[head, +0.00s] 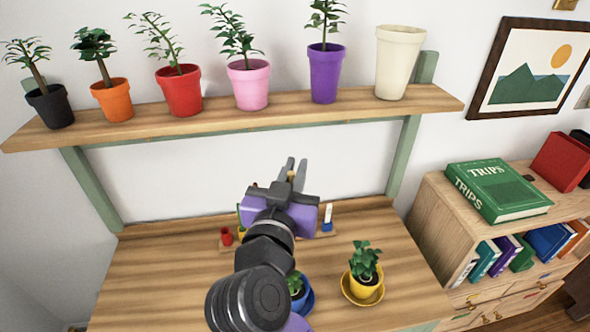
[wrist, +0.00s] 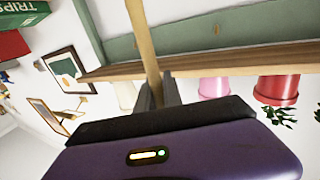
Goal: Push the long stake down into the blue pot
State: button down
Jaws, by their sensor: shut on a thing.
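My gripper (head: 296,172) is raised above the table, in front of the wall below the shelf. In the wrist view its fingers (wrist: 158,95) are shut on the long stake (wrist: 146,42), a thin tan wooden rod that runs out from between them to the top of the picture. In the head view almost all of the stake is hidden by the gripper. The blue pot (head: 302,295) stands on the table on a blue saucer (head: 309,303) with a small green plant. My arm hides its left part. The gripper and stake are apart from the pot.
A yellow pot (head: 366,286) with a plant stands right of the blue pot. A wooden holder with small items, including a red one (head: 226,236), lies behind my arm. The shelf (head: 150,122) holds several potted plants and an empty cream pot (head: 399,62). The table's left is clear.

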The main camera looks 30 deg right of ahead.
jog(key=shift+f, duration=0.15)
notch_tip(320, 180, down, 8)
jog(key=b, duration=0.9)
jog(key=shift+f, duration=0.15)
notch_tip(320, 180, down, 6)
jog(key=b, duration=0.6)
jog(key=shift+b, duration=0.3)
dwell(3.7)
jog(key=c, duration=1.4)
grip_release()
jog(key=v, duration=0.8)
jog(key=shift+b, duration=0.45)
